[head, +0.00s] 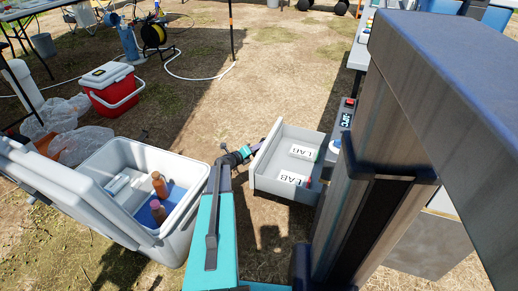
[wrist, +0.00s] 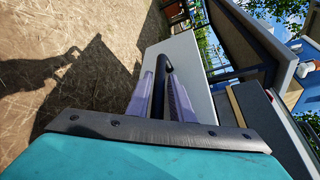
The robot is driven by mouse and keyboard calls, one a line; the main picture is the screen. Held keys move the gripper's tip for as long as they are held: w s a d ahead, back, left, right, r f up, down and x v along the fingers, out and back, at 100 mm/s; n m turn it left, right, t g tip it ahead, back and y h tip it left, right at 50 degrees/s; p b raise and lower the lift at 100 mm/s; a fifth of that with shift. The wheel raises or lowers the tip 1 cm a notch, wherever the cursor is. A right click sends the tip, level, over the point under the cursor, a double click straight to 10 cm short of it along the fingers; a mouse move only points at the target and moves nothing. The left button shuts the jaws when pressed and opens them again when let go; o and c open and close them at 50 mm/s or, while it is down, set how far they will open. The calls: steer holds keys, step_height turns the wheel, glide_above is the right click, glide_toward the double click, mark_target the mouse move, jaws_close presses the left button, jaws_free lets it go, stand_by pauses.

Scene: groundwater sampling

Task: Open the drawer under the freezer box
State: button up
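The drawer (head: 262,182) is a light grey open tray that stands well out to the left of its housing in the head view. Two white cards marked LAB (head: 290,178) lie in it. In the wrist view its pale front panel (wrist: 196,72) is ahead, with a dark bar handle (wrist: 165,48). My gripper (head: 256,147) is at the drawer's front, its two purple-grey fingers on either side of the handle, seemingly closed on it. The freezer box, with a small display panel (head: 345,118), is mostly hidden behind my column.
An open white cooler (head: 185,250) with brown bottles stands left of my arm. A red cooler (head: 112,90) and clear plastic bags (head: 82,143) are farther left. A hose reel (head: 154,35) stands at the back. Bare ground beyond the drawer is clear.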

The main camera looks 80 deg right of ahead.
steer(key=shift+a, duration=0.1)
steer(key=p+v, duration=0.1)
steer(key=v, duration=0.6)
steer(key=shift+w+a+p, duration=0.15)
steer(key=shift+w+p, duration=0.05)
steer(key=shift+p, duration=0.2)
